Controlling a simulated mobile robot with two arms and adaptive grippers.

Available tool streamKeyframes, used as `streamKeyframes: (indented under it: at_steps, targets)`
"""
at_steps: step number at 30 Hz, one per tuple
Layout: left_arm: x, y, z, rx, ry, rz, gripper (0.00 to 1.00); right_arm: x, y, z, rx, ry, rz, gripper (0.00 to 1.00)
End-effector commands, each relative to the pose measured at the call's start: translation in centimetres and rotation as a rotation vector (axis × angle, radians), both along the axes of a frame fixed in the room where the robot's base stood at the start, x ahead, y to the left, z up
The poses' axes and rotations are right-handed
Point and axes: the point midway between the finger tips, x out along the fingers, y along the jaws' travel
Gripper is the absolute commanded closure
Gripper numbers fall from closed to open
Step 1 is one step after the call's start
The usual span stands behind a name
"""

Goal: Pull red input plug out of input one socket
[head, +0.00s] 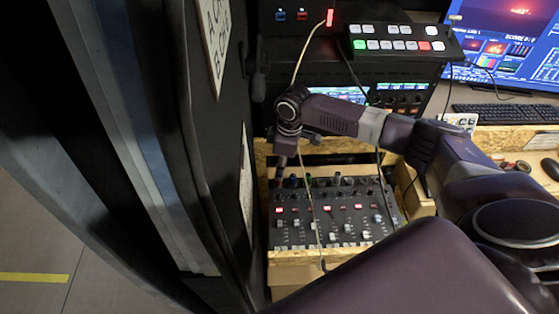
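A black mixer (335,215) with several knobs, faders and red lights sits on a wooden shelf below my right arm. A row of sockets runs along its back edge. My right gripper (281,168) points down at the back left corner of this row, close to the leftmost socket. Its fingertips are small and dark, so I cannot tell whether they are open or shut, or touch a plug. The red input plug cannot be made out there. A bright red plug (330,17) with a pale cable shows on the upper rack. My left gripper is not in view.
The pale cable (315,215) hangs down across the mixer, passing behind my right arm. A black cable also hangs there. A button panel (400,45), a keyboard (508,113) and a monitor stand behind. A dark panel (215,150) closes in the left side.

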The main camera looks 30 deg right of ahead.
Motion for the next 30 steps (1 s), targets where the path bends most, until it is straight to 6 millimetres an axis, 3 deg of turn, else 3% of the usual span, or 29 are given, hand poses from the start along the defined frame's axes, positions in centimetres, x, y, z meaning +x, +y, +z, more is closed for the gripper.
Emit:
streamKeyframes:
  at_steps: [2,5,10,15,20,26,28,29,30]
  targets:
    - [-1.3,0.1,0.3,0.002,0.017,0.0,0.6,0.0,0.2,-1.2,0.001,0.003,-0.002,0.79]
    - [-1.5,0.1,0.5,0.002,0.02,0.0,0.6,0.2,0.4,-2.6,0.001,0.002,0.0,0.79]
    - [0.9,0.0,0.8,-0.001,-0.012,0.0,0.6,0.3,0.5,-4.1,0.001,0.001,0.0,0.79]
    - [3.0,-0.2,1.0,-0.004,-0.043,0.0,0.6,0.3,0.5,-4.5,0.0,0.0,0.0,0.79]
    - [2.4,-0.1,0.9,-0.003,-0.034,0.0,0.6,0.3,0.5,-4.5,0.001,-0.001,0.0,0.79]
    - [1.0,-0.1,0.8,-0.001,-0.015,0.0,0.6,0.3,0.5,-4.5,0.001,-0.001,0.0,1.0]
    - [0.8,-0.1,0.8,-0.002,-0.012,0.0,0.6,0.3,0.5,-4.5,0.001,-0.001,0.0,1.0]
    - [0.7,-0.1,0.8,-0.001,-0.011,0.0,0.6,0.3,0.5,-4.5,0.001,-0.001,0.0,0.88]
    - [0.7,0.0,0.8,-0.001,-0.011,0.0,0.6,0.3,0.5,-4.5,0.001,-0.001,0.0,0.92]
